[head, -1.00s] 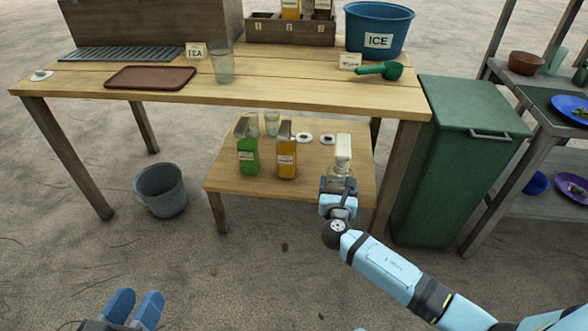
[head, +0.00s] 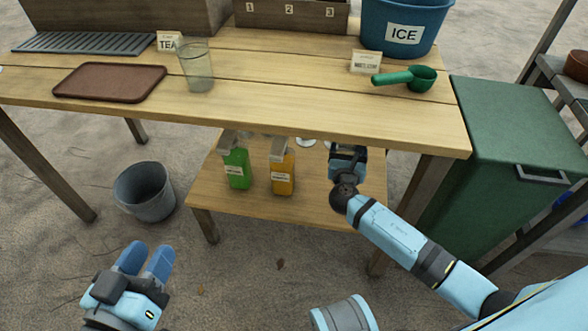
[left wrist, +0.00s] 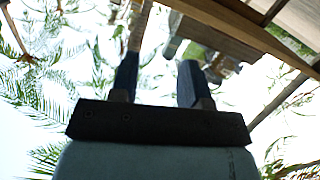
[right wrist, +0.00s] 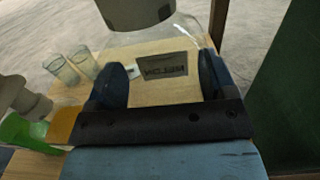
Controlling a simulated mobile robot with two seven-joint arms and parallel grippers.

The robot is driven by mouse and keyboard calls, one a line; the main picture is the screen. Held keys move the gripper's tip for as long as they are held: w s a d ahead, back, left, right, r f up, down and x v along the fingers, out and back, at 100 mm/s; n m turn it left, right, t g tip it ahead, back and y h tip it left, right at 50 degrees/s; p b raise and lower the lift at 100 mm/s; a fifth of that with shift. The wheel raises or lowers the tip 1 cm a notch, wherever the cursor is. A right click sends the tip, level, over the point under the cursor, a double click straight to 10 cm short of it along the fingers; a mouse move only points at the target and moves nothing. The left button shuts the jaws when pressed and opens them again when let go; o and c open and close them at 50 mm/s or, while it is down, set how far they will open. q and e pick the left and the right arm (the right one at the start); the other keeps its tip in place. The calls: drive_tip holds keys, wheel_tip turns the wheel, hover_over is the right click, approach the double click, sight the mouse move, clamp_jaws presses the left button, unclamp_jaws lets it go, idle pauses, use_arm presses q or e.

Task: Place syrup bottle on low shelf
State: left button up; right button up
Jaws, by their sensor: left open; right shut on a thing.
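The low shelf (head: 255,207) is a wooden board under the tabletop. A green syrup bottle (head: 236,170) and an orange one (head: 281,173) stand upright on it. My right gripper (head: 347,160) is over the shelf's right part, just below the tabletop edge. It is shut on a clear syrup bottle, which the gripper hides in the head view. In the right wrist view the clear bottle (right wrist: 190,33) is between the fingers, its label seen from behind. I cannot tell whether its base touches the shelf. My left gripper (head: 146,258) is open and empty, low at front left.
The tabletop (head: 270,105) overhangs the shelf, with a table leg (head: 412,200) right of my arm. A green bin (head: 520,140) stands further right. Two glasses (right wrist: 72,65) stand on the shelf. A grey bucket (head: 145,192) is on the ground at left.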

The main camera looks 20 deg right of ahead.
drive_tip(key=f+b, duration=0.1)
drive_tip(key=f, duration=0.1)
drive_tip(key=f+b, duration=0.1)
drive_tip(key=f, duration=0.1)
drive_tip(key=f+b, duration=0.2)
drive_tip(key=shift+w+d+f, duration=0.1)
drive_tip(key=shift+w+d, duration=0.1)
drive_tip(key=shift+w, duration=0.1)
wheel_tip(320, 180, down, 4)
drive_tip(key=shift+r+b, duration=0.1)
drive_tip(key=shift+b, duration=1.05)
use_arm(q)
drive_tip(key=w+m, duration=0.1)
drive_tip(key=w+a+m+t, duration=0.1)
drive_tip(key=w+m+t+h, duration=0.1)
drive_tip(key=m, duration=0.1)
drive_tip(key=shift+w+a+r, duration=0.15)
drive_tip(key=shift+a+r, duration=0.05)
drive_tip(key=shift+r, duration=0.15)
use_arm(e)
drive_tip(key=o, duration=1)
